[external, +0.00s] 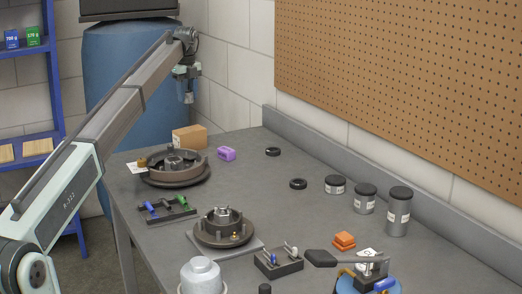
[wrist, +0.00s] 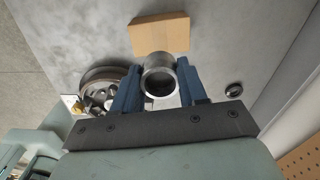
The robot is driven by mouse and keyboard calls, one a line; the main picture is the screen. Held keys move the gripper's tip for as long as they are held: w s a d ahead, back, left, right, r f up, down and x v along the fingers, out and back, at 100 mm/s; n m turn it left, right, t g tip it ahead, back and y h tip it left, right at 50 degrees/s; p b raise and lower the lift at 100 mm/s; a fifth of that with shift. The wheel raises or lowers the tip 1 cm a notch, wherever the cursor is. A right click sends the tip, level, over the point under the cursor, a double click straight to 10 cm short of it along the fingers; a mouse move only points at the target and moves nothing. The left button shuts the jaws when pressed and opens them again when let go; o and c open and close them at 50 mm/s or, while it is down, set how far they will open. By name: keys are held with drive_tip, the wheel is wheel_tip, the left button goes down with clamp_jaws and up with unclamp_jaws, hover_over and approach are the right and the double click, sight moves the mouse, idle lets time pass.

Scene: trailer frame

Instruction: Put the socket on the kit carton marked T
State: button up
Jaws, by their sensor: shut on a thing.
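My gripper (external: 187,84) is raised above the far left end of the bench. In the wrist view, its two blue fingers (wrist: 157,88) are shut on a grey metal socket (wrist: 159,60), seen end-on as a hollow cylinder. The socket shows small below the gripper in the external view (external: 188,98). A plain brown carton (external: 189,137) stands at the bench's far left end, below the gripper. In the wrist view the carton (wrist: 160,31) lies just beyond the socket, apart from it. I cannot read a T on it.
A brake drum (external: 174,170) stands in front of the carton, with a purple block (external: 226,154) to the right. Black rings (external: 273,152) and grey canisters (external: 398,212) line the wall side. A second hub (external: 224,228) sits nearer. A blue shelf (external: 55,90) stands left.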

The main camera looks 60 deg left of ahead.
sight(189, 129)
wheel_tip(189, 129, down, 10)
drive_tip(key=shift+r, duration=0.1)
idle(0.4)
drive_tip(key=o, duration=1.1)
wheel_tip(189, 129, up, 12)
idle(0.3)
drive_tip(key=shift+o, duration=0.3)
